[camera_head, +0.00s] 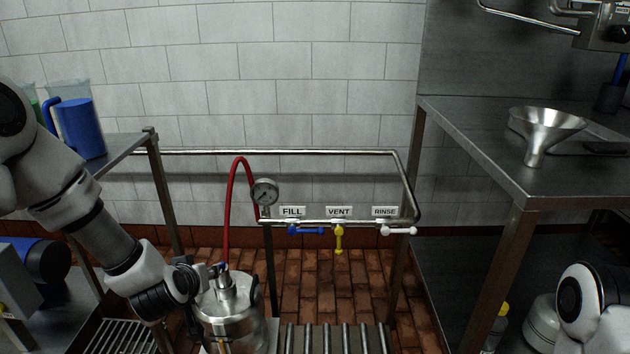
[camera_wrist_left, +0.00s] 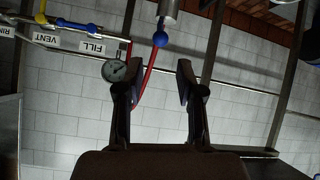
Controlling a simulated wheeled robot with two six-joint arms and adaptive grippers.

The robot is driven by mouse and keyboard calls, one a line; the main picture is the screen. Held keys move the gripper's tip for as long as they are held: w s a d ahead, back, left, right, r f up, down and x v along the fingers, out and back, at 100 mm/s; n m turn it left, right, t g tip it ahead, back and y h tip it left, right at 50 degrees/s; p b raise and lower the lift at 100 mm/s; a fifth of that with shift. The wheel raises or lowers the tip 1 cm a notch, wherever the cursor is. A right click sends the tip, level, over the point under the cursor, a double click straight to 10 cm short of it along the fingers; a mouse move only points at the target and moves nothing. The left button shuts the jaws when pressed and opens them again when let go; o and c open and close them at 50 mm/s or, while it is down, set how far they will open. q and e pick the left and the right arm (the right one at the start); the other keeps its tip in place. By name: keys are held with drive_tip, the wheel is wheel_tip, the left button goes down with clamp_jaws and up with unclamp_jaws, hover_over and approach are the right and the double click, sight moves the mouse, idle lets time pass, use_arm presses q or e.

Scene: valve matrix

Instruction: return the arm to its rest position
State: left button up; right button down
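My left arm comes in from the left in the head view. Its gripper (camera_head: 205,279) is beside the top of a steel keg (camera_head: 232,318). In the left wrist view the gripper (camera_wrist_left: 158,72) is open, with nothing between its fingers. A blue ball knob (camera_wrist_left: 160,39) at the end of a metal fitting shows just beyond the fingertips, apparently apart from them. A red hose (camera_head: 229,205) rises from the keg top to the pipe with the gauge (camera_head: 264,192). Part of my right arm (camera_head: 594,305) shows at the lower right; its gripper is out of view.
On the pipe, the blue FILL handle (camera_head: 306,230) and white RINSE handle (camera_head: 400,231) lie sideways; the yellow VENT handle (camera_head: 339,239) hangs down. A roller rack (camera_head: 333,338) is beside the keg. A blue jug (camera_head: 82,128) stands left; a funnel (camera_head: 545,130) stands on the right bench.

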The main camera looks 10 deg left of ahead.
use_arm(q)
drive_tip(key=s+d+f+m+g+h, duration=0.1)
drive_tip(key=s+d+f+m+g, duration=0.15)
drive_tip(key=s+f, duration=0.6)
drive_tip(key=s+d+f+m+g, duration=0.1)
drive_tip(key=s+d+f+g, duration=0.3)
drive_tip(key=f, duration=0.8)
drive_tip(key=s+d+f+m+g+h, duration=0.1)
drive_tip(key=s+d+f+g, duration=0.15)
drive_tip(key=s, duration=0.55)
drive_tip(key=s+d+f+m+g+h, duration=0.1)
drive_tip(key=s+d+f, duration=0.25)
drive_tip(key=s, duration=0.55)
wheel_tip(320, 180, up, 25)
drive_tip(key=p, duration=2.5)
drive_tip(key=shift+w+a+f, duration=0.2)
drive_tip(key=shift+w+a, duration=0.1)
drive_tip(key=shift+a, duration=0.1)
drive_tip(key=shift+n, duration=0.25)
